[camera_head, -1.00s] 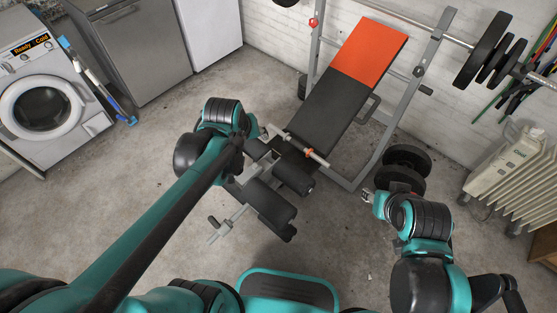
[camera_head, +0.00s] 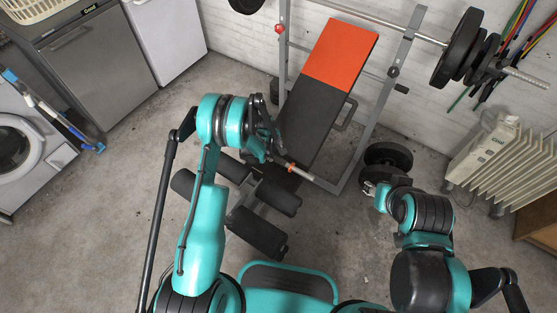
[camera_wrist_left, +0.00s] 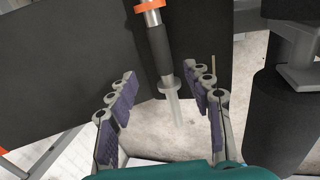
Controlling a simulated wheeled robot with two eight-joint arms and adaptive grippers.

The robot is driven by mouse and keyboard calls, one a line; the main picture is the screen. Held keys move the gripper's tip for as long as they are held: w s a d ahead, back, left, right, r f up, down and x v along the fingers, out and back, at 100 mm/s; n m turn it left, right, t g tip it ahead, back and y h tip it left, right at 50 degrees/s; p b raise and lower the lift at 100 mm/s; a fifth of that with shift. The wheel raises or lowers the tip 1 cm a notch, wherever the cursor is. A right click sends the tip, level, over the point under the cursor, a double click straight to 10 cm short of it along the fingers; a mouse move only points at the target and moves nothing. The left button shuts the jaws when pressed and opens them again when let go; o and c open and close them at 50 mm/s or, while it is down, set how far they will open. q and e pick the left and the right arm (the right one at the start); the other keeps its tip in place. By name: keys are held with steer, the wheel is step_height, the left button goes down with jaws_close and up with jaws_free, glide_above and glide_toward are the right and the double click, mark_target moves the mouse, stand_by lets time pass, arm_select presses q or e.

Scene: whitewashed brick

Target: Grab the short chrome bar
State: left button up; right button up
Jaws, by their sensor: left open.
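The short chrome bar (camera_head: 303,173), with an orange collar, lies across the dark seat of the weight bench, partly hidden by my left arm in the head view. In the left wrist view the bar (camera_wrist_left: 173,105) shows a dark grip, an orange collar and a bright end. My left gripper (camera_wrist_left: 165,82) is open and empty, its purple-padded fingers on either side of the bar's line. The bar appears beyond the fingertips, and I see no contact. My right gripper (camera_head: 369,187) is near the floor weight plates, too small to read.
The bench's orange-and-black backrest (camera_head: 341,55) rises behind the bar, between grey rack posts (camera_head: 390,90). A loaded barbell (camera_head: 415,33) rests across the rack. Black plates (camera_head: 388,154) and a radiator (camera_head: 505,160) stand at right. A washing machine (camera_head: 25,150) is at left.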

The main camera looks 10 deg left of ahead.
arm_select(q)
steer(key=b, duration=0.1)
glide_above(277, 159)
steer(key=s, duration=0.1)
steer(key=f, duration=0.4)
steer(key=shift+s+a+f, duration=0.1)
steer(key=shift+s+a, duration=0.1)
steer(key=b+x, duration=0.3)
steer(key=x, duration=0.2)
steer(key=shift+w+d, duration=0.1)
steer(key=shift+w, duration=0.05)
jaws_close()
